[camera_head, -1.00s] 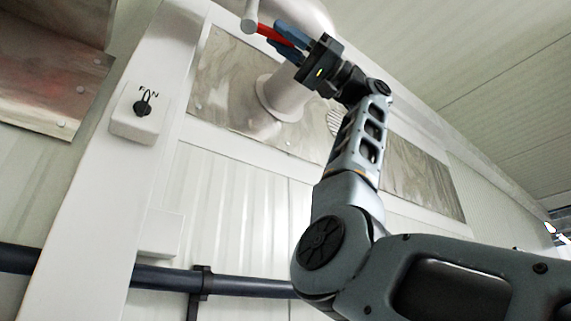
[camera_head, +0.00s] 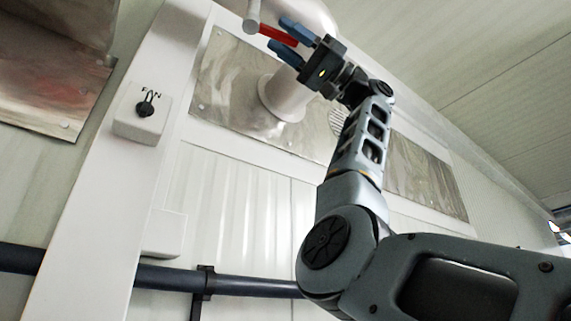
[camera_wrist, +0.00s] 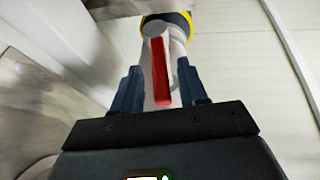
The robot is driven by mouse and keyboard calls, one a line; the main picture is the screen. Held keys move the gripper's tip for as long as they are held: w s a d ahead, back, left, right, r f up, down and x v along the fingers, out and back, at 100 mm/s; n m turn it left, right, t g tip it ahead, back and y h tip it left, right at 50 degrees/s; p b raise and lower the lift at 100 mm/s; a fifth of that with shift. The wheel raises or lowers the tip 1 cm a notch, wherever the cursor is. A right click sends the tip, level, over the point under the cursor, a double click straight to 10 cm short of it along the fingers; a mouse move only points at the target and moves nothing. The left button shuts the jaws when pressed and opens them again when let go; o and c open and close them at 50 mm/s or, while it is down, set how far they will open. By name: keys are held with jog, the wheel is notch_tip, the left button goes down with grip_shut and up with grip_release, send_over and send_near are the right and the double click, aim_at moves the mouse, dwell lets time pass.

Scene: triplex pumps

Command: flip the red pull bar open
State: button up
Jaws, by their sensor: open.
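The red pull bar (camera_head: 277,35) sticks out from a white round end piece (camera_head: 251,17) near the top of the head view. In the wrist view the red pull bar (camera_wrist: 160,72) points down toward my gripper from a pale fitting with a yellow band (camera_wrist: 178,19). My gripper (camera_head: 287,43) is open, with its two blue fingers on either side of the bar. In the wrist view my gripper (camera_wrist: 158,88) shows gaps between the bar and both fingers. The bar's free end lies between the fingers.
A white pipe (camera_head: 287,95) comes out of a metal panel (camera_head: 225,85) behind my arm. A fan switch box (camera_head: 143,115) sits on the white post at left. A dark pipe (camera_head: 165,277) runs along the bottom. Open room lies at the upper right.

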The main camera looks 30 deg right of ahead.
jog(key=b+v, duration=0.1)
jog(key=v, duration=0.6)
jog(key=shift+d+b, duration=0.25)
jog(key=shift+b, duration=0.15)
